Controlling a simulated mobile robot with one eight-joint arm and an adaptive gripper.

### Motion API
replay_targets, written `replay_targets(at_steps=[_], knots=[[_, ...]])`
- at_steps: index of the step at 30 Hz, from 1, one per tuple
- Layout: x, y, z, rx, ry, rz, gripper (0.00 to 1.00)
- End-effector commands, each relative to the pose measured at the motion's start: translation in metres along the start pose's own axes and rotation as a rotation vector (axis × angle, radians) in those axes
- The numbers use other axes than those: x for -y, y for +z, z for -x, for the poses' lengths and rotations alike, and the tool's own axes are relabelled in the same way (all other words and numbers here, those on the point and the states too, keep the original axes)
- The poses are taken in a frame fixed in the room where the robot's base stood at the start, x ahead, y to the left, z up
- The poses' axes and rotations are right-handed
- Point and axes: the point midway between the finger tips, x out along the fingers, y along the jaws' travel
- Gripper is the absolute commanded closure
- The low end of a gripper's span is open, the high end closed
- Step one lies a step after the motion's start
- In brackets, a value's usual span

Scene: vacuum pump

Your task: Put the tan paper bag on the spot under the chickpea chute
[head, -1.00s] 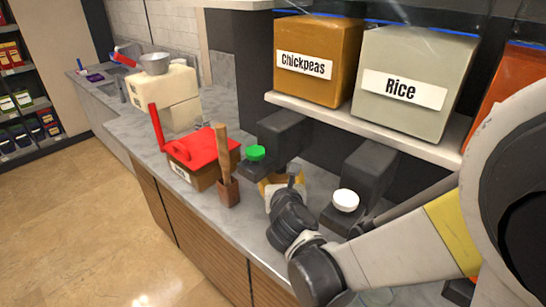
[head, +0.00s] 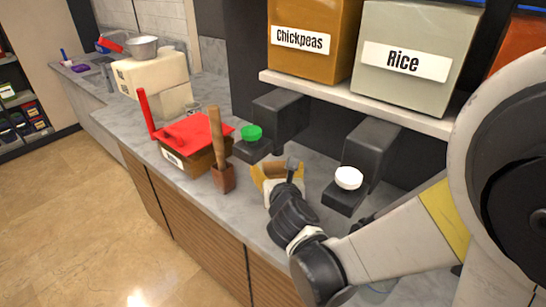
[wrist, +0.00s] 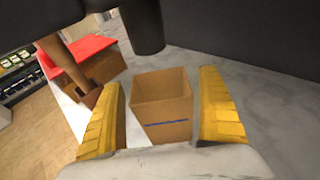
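The tan paper bag (wrist: 162,105) stands upright on the counter in the wrist view, its open top towards me. My gripper (wrist: 161,82) is open, with one yellow finger on each side of the bag and narrow gaps between. In the head view, my gripper (head: 277,172) is low over the counter between the two chutes, and it hides most of the bag. The chickpea chute (head: 253,150) is dark with a green knob (head: 251,132). Its dark cylinder (wrist: 142,30) hangs just beyond the bag in the wrist view. The spot under it is mostly hidden.
The rice chute (head: 343,199) with a white knob is right of my gripper. A red-lidded box (head: 197,137) and a wooden holder with a handle (head: 222,177) stand left of the chickpea chute. The shelf with bins (head: 355,102) overhangs the counter. The front counter strip is clear.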

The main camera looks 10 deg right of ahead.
Motion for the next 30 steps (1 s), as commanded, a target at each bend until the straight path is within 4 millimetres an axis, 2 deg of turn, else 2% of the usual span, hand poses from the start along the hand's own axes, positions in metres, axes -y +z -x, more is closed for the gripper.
replay_targets(at_steps=[7, 21, 25, 30], knots=[[0.000, 0.005, 0.005, 0.000, 0.001, 0.001, 0.12], [-0.001, 0.005, 0.102, 0.000, 0.003, 0.002, 0.12], [-0.001, 0.004, 0.116, 0.000, 0.001, 0.001, 0.12], [0.000, 0.003, 0.121, 0.000, 0.000, 0.000, 0.12]])
